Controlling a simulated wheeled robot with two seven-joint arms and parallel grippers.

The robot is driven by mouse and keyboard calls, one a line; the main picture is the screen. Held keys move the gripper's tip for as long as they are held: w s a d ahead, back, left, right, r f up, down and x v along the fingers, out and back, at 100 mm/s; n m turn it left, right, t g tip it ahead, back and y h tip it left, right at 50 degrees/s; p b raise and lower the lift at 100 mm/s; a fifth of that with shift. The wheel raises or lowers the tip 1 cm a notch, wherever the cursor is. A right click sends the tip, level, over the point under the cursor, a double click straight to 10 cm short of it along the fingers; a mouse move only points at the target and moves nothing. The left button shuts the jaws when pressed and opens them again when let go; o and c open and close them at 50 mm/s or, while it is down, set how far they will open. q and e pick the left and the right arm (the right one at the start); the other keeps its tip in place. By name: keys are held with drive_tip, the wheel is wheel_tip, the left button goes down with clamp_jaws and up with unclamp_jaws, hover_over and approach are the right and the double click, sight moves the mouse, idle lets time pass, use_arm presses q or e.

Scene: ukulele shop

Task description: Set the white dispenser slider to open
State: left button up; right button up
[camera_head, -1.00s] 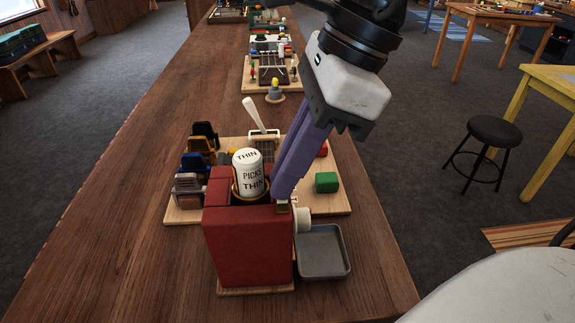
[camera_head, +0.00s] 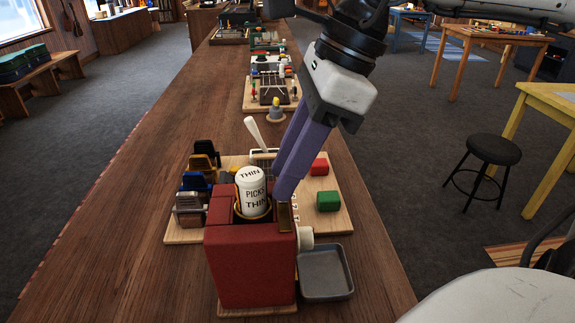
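A red dispenser box (camera_head: 250,265) stands near the front of the long counter. A white canister marked THIN PICKS THIN (camera_head: 252,190) sits upright in its top. A brass strip (camera_head: 285,217) lies along the box's top right edge, and a white knob (camera_head: 305,238) sticks out of its right side. I cannot tell for certain which small part is the slider. My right gripper (camera_head: 284,192) points down with its purple fingers together, tips just behind the brass strip. I see nothing held; whether the tips touch anything is unclear. My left gripper is out of view.
A grey metal tray (camera_head: 325,294) sits right of the box. Behind are a wooden board (camera_head: 330,226), a green block (camera_head: 328,201), a red block (camera_head: 320,165), a white lever (camera_head: 254,132) and dark clips (camera_head: 190,210). The counter's left side (camera_head: 110,235) is clear.

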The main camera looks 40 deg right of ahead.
drive_tip(key=v, duration=1)
drive_tip(key=shift+r, duration=0.2)
idle(0.3)
